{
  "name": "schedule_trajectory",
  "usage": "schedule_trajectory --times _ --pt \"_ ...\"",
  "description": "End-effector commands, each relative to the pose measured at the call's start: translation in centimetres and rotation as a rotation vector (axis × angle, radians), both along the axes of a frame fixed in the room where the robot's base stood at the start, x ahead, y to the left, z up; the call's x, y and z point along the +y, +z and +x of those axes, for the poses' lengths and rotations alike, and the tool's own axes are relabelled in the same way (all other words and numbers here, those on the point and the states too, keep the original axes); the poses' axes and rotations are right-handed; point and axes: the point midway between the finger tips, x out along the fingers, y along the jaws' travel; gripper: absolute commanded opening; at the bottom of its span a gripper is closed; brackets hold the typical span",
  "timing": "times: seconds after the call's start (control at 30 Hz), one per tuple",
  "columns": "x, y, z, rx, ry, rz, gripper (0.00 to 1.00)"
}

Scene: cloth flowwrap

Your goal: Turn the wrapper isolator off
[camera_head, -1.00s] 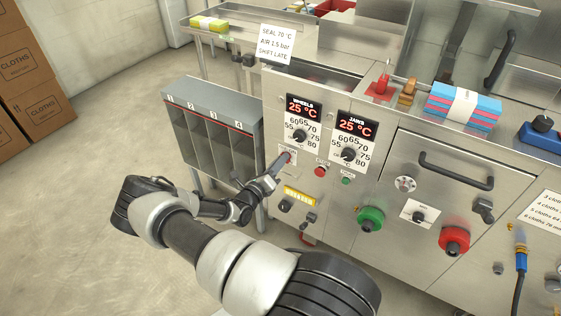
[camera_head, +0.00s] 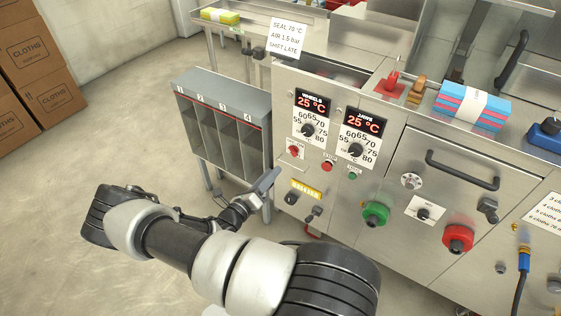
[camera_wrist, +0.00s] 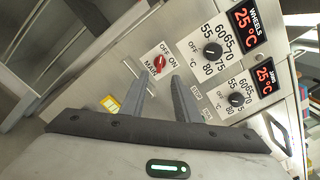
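The wrapper isolator is a small red rotary switch on a white plate marked MAIN, OFF and ON. It shows on the steel panel in the head view (camera_head: 293,150), below the WHEELS dial, and in the wrist view (camera_wrist: 158,62). I cannot tell for sure which mark its handle points to. My gripper (camera_head: 270,182) is in front of the panel, below and left of the switch, apart from it. In the wrist view my gripper (camera_wrist: 163,86) has two grey fingers with a gap between them and nothing held. The switch lies beyond the fingertips, unhidden.
The WHEELS dial (camera_head: 308,130) and JAWS dial (camera_head: 355,150) sit close by, both displays reading 25 °C. A numbered rack (camera_head: 222,92) stands left.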

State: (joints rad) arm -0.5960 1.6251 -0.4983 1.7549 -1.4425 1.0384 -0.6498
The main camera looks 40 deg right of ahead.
Motion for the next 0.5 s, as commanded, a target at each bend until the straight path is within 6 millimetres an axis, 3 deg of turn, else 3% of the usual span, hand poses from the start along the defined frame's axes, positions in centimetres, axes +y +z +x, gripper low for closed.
schedule_trajectory --times 0.2,0.5 --pt "4.0 0.1 -1.6 0.001 0.001 0.000 0.29" --pt "5.7 0.0 -2.4 0.001 -0.001 -0.001 0.29"
